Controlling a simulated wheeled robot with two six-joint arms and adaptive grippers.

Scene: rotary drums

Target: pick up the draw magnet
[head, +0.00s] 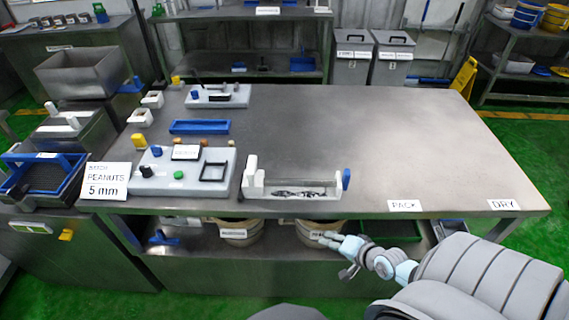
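I cannot tell for sure which thing is the draw magnet. A small yellow block (138,142) stands at the left of the steel table (390,130), beside a grey control panel (215,160) with black and green knobs. A second small yellow piece (176,80) is at the back left. A white-ended drum unit (293,190) with a blue end piece (346,178) sits near the front edge. My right gripper (336,256) is low in front of the table edge, apart from everything on top. Its finger opening is too small to tell. My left gripper is out of view.
A blue tray (200,127) and a rear grey unit (217,96) stand on the left half. A sign (106,181) reads peanuts 5 mm. Buckets (240,232) stand on the lower shelf. The table's right half is clear apart from the PACK (404,205) and DRY (503,204) labels.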

